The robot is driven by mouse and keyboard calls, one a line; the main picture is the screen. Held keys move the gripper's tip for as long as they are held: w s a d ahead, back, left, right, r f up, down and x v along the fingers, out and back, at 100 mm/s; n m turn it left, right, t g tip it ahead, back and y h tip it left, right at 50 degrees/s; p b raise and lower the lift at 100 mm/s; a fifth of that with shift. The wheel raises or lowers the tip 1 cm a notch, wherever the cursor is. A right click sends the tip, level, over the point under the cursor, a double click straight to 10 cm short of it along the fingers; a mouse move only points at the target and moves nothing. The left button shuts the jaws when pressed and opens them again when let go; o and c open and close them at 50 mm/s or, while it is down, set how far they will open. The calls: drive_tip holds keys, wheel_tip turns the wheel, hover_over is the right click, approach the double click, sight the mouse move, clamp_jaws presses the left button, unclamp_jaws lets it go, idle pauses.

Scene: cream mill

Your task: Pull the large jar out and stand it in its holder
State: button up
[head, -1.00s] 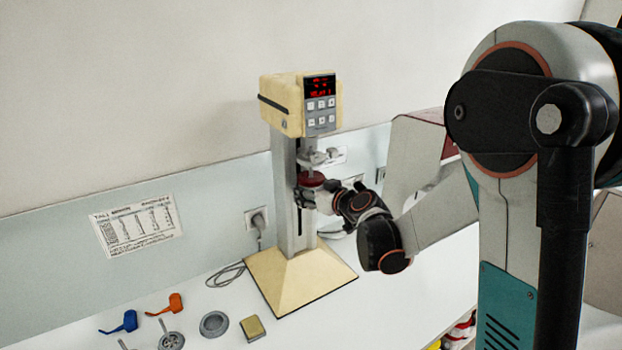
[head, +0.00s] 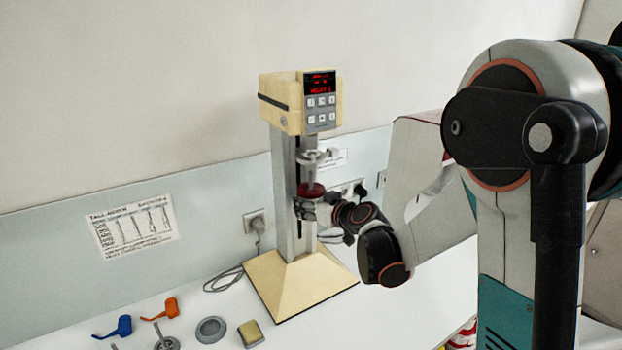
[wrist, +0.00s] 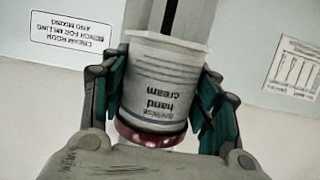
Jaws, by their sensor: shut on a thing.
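The large jar (wrist: 157,82) is a white tub labelled "hand cream" with a dark red lid (wrist: 150,136); it appears upside down in the wrist view. My gripper (wrist: 160,92) is shut on it, with teal finger pads on both sides. In the head view, the red lid (head: 312,190) shows just above my gripper (head: 308,208), in front of the mill's column. The mill (head: 297,102) has a shaft and grey ring (head: 313,156) above the lid. The fingers hide most of the jar in the head view. I cannot tell which thing is the holder.
The mill's cream base (head: 300,282) stands on the white bench. Blue (head: 115,327) and orange (head: 163,307) scoops, a grey round dish (head: 211,329) and a yellowish block (head: 250,333) lie at the front left. A wall socket with cable (head: 254,220) is behind.

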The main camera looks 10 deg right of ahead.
drive_tip(key=shift+f, duration=0.45)
drive_tip(key=s+d+b, duration=0.1)
drive_tip(key=s+d, duration=0.2)
drive_tip(key=s, duration=0.6)
drive_tip(key=shift+s, duration=0.25)
idle(1.1)
